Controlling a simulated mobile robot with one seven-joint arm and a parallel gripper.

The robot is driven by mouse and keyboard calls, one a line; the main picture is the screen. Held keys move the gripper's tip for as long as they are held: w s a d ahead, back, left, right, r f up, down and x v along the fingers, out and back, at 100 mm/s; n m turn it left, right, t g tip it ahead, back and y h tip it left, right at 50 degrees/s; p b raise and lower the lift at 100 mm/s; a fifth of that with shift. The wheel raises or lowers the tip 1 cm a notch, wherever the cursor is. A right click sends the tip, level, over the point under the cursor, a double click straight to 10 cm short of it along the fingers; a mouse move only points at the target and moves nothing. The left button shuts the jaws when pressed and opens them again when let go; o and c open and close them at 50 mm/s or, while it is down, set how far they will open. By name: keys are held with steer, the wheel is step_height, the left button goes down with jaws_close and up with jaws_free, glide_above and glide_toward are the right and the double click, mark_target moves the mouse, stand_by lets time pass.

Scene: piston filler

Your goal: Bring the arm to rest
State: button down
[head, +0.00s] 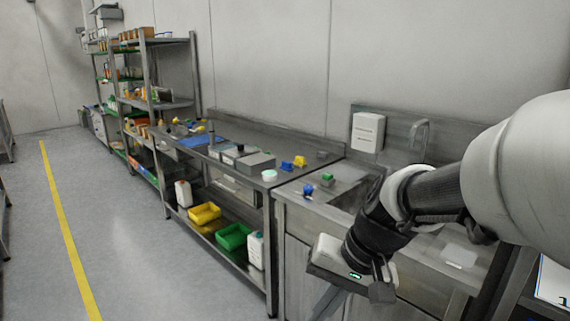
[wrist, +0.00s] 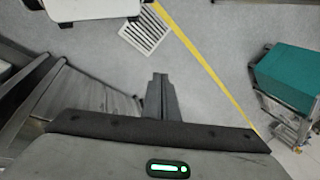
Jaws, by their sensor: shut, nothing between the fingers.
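My gripper (wrist: 160,82) is shut and empty in the wrist view, its two dark fingers together and pointing over the grey floor. In the head view my arm reaches in from the right, bent downward, and the gripper (head: 382,290) hangs in front of the sink unit (head: 296,230). The fingers are small and partly hidden there. Nothing is seen touching them.
A steel table (head: 226,138) with small parts stands left of the sink, yellow (head: 204,213) and green bins (head: 234,236) below. Shelving (head: 160,103) stands farther back. The wrist view shows a floor grate (wrist: 146,31) and a teal box (wrist: 288,77) on a cart. Floor at left is clear.

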steer(key=s+d+r+n+t+h, duration=0.2)
steer(key=s+d+r+t+h, duration=0.2)
steer(key=s+d+r, duration=0.45)
step_height(320, 180, up, 19)
steer(key=p, duration=2)
steer(key=shift+w+f, duration=0.15)
steer(key=shift+w, duration=0.25)
